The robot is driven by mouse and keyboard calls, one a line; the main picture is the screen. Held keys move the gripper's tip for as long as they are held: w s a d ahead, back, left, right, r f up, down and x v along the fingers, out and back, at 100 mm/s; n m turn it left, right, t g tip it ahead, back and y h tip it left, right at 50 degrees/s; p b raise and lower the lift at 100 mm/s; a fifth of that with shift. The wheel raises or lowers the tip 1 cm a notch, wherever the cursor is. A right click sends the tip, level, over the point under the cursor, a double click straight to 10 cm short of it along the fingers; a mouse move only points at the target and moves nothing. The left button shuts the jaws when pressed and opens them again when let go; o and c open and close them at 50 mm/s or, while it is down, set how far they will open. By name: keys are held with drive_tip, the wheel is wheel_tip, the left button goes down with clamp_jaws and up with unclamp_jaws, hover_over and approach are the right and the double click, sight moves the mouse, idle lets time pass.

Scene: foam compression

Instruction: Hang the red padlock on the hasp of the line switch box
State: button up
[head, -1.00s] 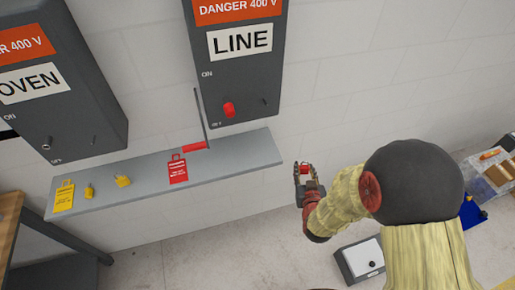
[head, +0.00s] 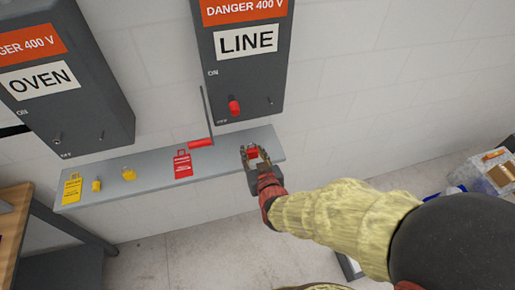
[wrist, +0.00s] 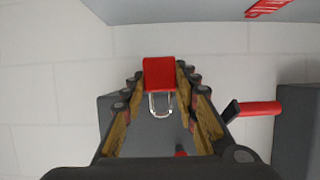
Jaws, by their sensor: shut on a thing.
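My gripper (head: 256,163) is shut on the red padlock (head: 252,153), in front of the shelf's right end and below the line switch box (head: 245,75). In the wrist view the padlock (wrist: 159,75) sits between the fingertips, its metal shackle pointing towards the bottom of the picture. The line box is grey, with a red knob (head: 234,107) and a small dark fitting (head: 270,100) low on its front. I cannot tell clearly which part is the hasp. The padlock is apart from the box. A lever with a red grip (head: 201,142) hangs at the box's left side.
A grey shelf (head: 140,175) runs below the boxes. The oven box (head: 75,110) is at left. Free wall lies right of the line box.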

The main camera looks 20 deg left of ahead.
drive_tip(key=w+f, duration=0.2)
drive_tip(key=w, duration=0.2)
drive_tip(key=w+a+f+b, duration=0.1)
drive_tip(key=w+f, duration=0.2)
drive_tip(key=w, duration=0.1)
drive_tip(key=w+a+f+b, duration=0.1)
drive_tip(key=w+f, duration=0.2)
drive_tip(key=shift+w, duration=0.4)
drive_tip(key=shift+w+f, duration=0.45)
drive_tip(key=shift+f, duration=0.05)
drive_tip(key=shift+w+a+f+b, duration=0.1)
drive_tip(key=shift+w+f+b, duration=0.15)
drive_tip(key=shift+f, duration=0.65)
drive_tip(key=shift+w+a+f+b, duration=0.15)
drive_tip(key=shift+f+b, duration=0.15)
drive_tip(key=shift+f, duration=0.55)
drive_tip(key=shift+d, duration=0.1)
drive_tip(key=shift+f, duration=0.2)
drive_tip(key=o, duration=1.1)
drive_tip(key=shift+o, duration=0.4)
